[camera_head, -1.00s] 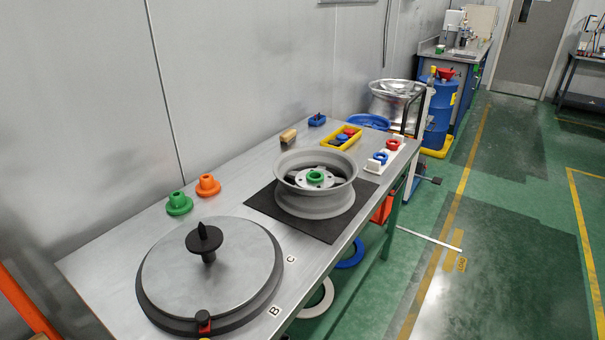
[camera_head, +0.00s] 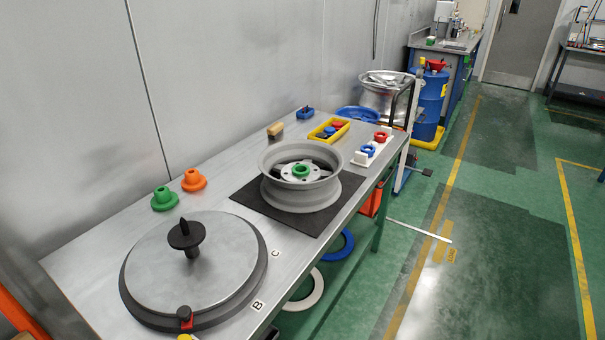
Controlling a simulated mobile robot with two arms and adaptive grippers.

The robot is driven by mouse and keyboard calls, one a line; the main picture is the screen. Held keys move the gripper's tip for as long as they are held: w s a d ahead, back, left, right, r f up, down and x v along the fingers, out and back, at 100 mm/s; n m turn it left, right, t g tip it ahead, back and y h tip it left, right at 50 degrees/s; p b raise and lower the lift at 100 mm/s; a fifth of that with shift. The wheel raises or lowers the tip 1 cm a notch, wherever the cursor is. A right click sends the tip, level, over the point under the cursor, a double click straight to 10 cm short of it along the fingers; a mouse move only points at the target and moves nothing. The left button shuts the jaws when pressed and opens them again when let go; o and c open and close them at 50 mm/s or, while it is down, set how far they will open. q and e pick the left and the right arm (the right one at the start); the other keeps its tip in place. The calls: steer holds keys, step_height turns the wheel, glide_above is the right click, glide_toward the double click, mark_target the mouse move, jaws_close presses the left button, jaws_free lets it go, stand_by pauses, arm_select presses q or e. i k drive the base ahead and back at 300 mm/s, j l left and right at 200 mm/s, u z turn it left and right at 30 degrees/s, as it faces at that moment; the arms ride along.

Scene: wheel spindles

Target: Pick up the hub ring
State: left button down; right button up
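Several ring-shaped parts show, and I cannot tell which one the task means. A green ring (camera_head: 301,171) sits at the centre of a grey wheel rim (camera_head: 300,196), which lies flat on a black mat. A blue ring (camera_head: 368,150) and a red ring (camera_head: 380,137) stand on a white holder (camera_head: 359,160) at the table's far right end. Neither of my grippers is in view.
A round spindle plate (camera_head: 215,270) with a black cone fills the near table (camera_head: 100,243). Green (camera_head: 164,199) and orange (camera_head: 194,180) flanged parts stand by the wall. A yellow tray (camera_head: 329,131) holds small parts. Larger blue (camera_head: 338,246) and white (camera_head: 305,290) rings lie below the table.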

mark_target(297, 170)
steer(key=u, duration=1.05)
steer(key=i+l+u, duration=0.1)
steer(key=l+u, duration=1.25)
steer(key=k+l+u, duration=0.2)
steer(key=l+u, duration=0.2)
steer(key=k+l+u, duration=0.2)
steer(key=l+u, duration=0.25)
